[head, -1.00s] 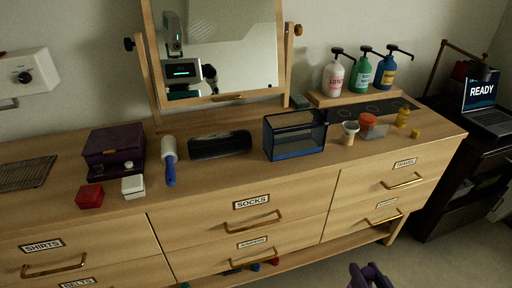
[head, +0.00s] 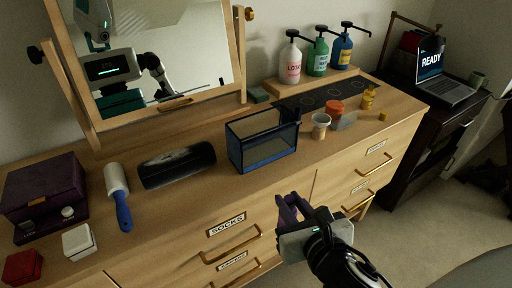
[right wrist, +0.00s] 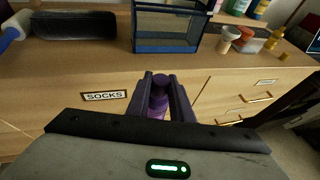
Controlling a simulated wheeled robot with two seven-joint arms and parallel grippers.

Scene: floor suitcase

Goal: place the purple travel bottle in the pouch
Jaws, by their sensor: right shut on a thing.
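My right gripper (head: 290,206) is in front of the dresser, near the SOCKS drawer, with its purple fingers pointing toward the dresser. In the right wrist view it is shut on the purple travel bottle (right wrist: 158,98), which stands between the two fingers and is partly hidden by them. In the head view the bottle is hard to tell from the purple fingers. A long black rounded case (head: 178,165) lies on the dresser top; I cannot tell whether it is the pouch. My left gripper is not in view.
A blue mesh bin (head: 264,158) stands near the dresser's front edge. A lint roller (head: 118,195), a purple box (head: 45,192) and a white box (head: 78,241) are at left. Cups and pump bottles (head: 318,55) are at right. A mirror (head: 160,55) stands behind.

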